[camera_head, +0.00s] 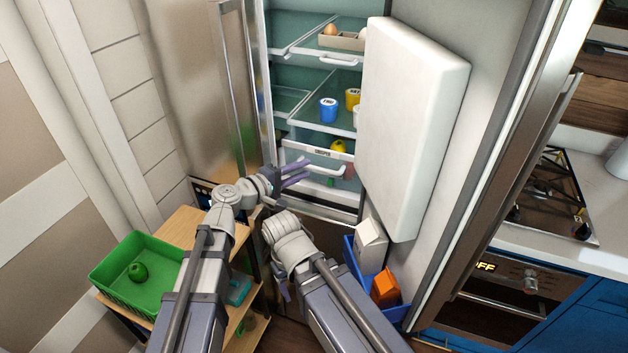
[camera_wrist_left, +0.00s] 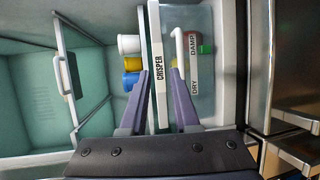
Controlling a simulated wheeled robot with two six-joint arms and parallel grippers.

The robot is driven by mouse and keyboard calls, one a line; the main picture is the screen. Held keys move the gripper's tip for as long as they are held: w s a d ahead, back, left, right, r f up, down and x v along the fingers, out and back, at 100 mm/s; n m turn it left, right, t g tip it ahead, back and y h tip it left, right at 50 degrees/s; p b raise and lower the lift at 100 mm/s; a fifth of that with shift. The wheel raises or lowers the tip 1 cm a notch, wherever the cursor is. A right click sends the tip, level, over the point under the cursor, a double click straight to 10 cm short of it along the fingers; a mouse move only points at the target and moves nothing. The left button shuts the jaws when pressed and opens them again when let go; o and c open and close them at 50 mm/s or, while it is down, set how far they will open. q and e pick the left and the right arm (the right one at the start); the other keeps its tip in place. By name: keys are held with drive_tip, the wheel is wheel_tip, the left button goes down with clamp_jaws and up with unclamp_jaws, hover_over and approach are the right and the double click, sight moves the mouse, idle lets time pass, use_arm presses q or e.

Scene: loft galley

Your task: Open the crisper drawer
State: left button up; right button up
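The crisper drawer (camera_head: 318,156) is a clear bin low in the open fridge, its label reading CRISPER. A yellow item and other produce show through its front. It looks pushed in. Its white handle (camera_head: 326,173) also shows in the left wrist view (camera_wrist_left: 177,48). My left gripper (camera_head: 304,170) is open and empty just in front of the drawer's left part. In the left wrist view its fingers (camera_wrist_left: 159,72) point at the drawer front, the right fingertip close to the handle's near end; contact is unclear. My right gripper (camera_head: 281,287) hangs low, partly hidden by its arm.
The fridge's left door (camera_head: 200,70) and right door with its white inner panel (camera_head: 412,120) stand open on either side. A wooden cart with a green basket (camera_head: 115,285) stands at left. A blue bin (camera_head: 392,312) with a carton and an orange item is at lower right.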

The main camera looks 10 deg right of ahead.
use_arm(q)
drive_tip(key=w+d+f+b, duration=0.3)
drive_tip(key=w+d+f, duration=0.2)
drive_tip(key=shift+d+f+b, duration=0.15)
drive_tip(key=shift+f+b, duration=0.1)
drive_tip(key=shift+b, duration=0.05)
use_arm(e)
wheel_tip(320, 180, down, 6)
drive_tip(key=shift+r, duration=0.25)
use_arm(q)
drive_tip(key=shift+c, duration=0.4)
drive_tip(key=shift+s, duration=0.1)
clamp_jaws()
drive_tip(key=shift+s, duration=0.15)
idle(0.5)
